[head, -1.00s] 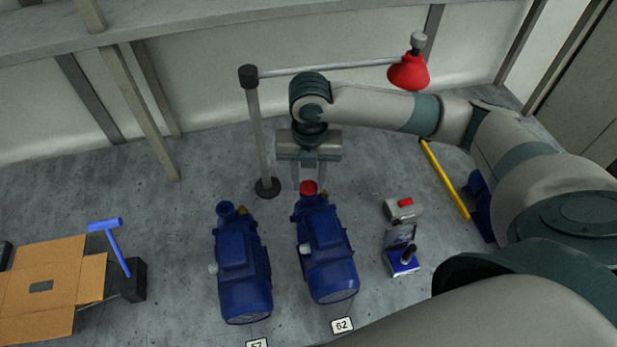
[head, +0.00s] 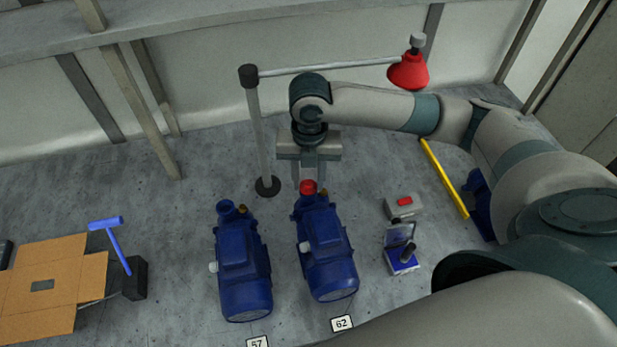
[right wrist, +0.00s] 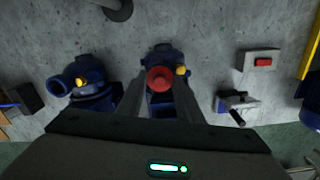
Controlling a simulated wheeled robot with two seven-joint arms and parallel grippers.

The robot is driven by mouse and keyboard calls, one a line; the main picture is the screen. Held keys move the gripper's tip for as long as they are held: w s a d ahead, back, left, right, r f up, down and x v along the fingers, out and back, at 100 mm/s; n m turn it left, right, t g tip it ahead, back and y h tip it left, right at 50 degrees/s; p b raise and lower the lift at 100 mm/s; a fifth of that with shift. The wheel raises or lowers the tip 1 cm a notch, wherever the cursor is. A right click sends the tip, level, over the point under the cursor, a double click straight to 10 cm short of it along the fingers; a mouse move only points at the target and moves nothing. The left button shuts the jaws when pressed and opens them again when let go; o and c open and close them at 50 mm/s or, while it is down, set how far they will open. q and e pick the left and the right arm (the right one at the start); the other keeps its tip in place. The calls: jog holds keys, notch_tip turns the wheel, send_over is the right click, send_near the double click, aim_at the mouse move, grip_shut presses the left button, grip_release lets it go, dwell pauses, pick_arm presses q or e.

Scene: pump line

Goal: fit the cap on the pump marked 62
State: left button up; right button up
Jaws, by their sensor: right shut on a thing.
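The pump marked 62 (head: 327,255) is blue and stands on the floor in the middle of the head view, with its number plate (head: 342,324) in front. The red cap (head: 308,187) is at the pump's upper port; I cannot tell whether it is fully seated. My right gripper (head: 309,179) reaches down behind the port and is shut on the cap. In the right wrist view the red cap (right wrist: 160,79) shows between the two finger ends, over the blue pump (right wrist: 166,107). My left gripper is not in view.
A similar blue pump marked 57 (head: 242,265) stands close on the left, its port open. A grey post (head: 258,135) carries a bar with a red bell-shaped thing (head: 408,72). A grey box with a red button (head: 404,203) is to the right. Flattened cardboard (head: 62,275) lies at left.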

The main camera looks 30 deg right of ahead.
jog(key=shift+f, duration=0.4)
jog(key=o, duration=1.1)
jog(key=shift+c, duration=0.2)
jog(key=shift+r, duration=0.15)
jog(key=shift+r+p, duration=2.9)
jog(key=shift+p, duration=0.2)
jog(key=shift+r, duration=0.5)
notch_tip(320, 180, up, 16)
jog(key=b, duration=0.4)
jog(key=shift+r+b, duration=0.2)
jog(key=shift+b, duration=0.15)
jog(key=shift+d, duration=0.1)
